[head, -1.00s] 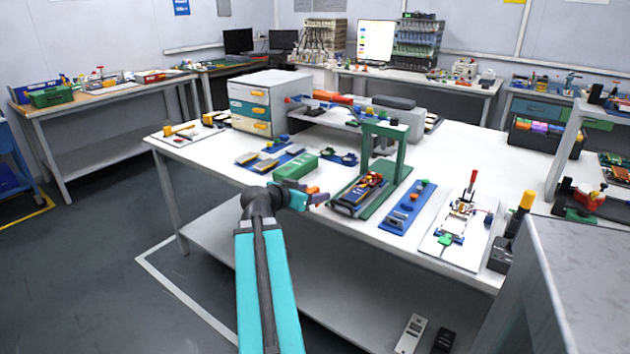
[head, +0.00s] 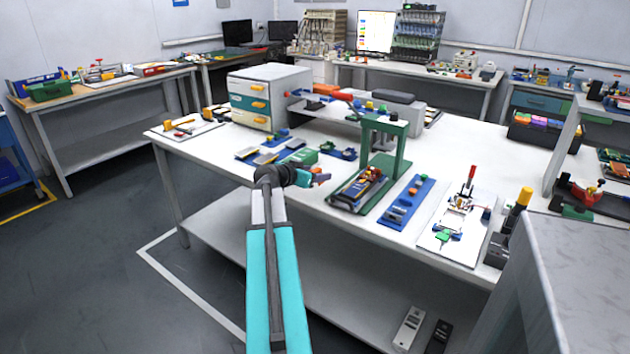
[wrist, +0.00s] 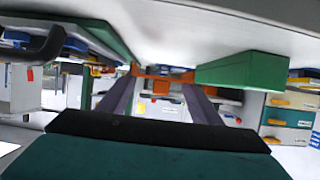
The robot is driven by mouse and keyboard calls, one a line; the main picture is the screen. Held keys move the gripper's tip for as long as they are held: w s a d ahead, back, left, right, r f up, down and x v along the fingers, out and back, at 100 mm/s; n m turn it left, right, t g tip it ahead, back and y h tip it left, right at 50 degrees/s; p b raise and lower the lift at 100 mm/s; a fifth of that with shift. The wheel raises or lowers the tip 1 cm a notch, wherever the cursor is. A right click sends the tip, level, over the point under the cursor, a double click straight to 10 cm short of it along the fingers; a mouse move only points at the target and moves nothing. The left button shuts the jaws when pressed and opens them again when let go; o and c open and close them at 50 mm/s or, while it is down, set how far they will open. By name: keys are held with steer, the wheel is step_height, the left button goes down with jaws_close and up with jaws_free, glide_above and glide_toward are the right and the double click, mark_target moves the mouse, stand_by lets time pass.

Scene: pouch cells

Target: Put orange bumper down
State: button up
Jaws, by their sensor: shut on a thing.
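My gripper (head: 318,178) is over the near edge of the white table, in front of the green box (head: 303,158) and left of the green press stand (head: 385,150). In the wrist view its two dark fingers (wrist: 160,84) reach forward, shut on the orange bumper (wrist: 162,72), which spans between the fingertips. The bumper is small and only partly visible in the head view, where a little orange shows at the fingertips. The wrist view is turned over, with the tabletop at its top.
A blue strip with orange and blue pieces (head: 407,203) lies right of the press stand. A white board with a red-handled clamp (head: 455,222) lies further right. Drawers (head: 262,98) stand at the back left. The green box also shows in the wrist view (wrist: 240,70).

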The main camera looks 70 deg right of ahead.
mark_target(315, 187)
steer(key=shift+w+d+f, duration=0.1)
steer(key=shift+w+d, duration=0.1)
steer(key=shift+d, duration=0.45)
steer(key=shift+f, duration=1.75)
steer(key=shift+f, duration=0.15)
steer(key=o, duration=1)
steer(key=shift+o, duration=0.2)
steer(key=shift+r, duration=0.2)
steer(key=v, duration=1.2)
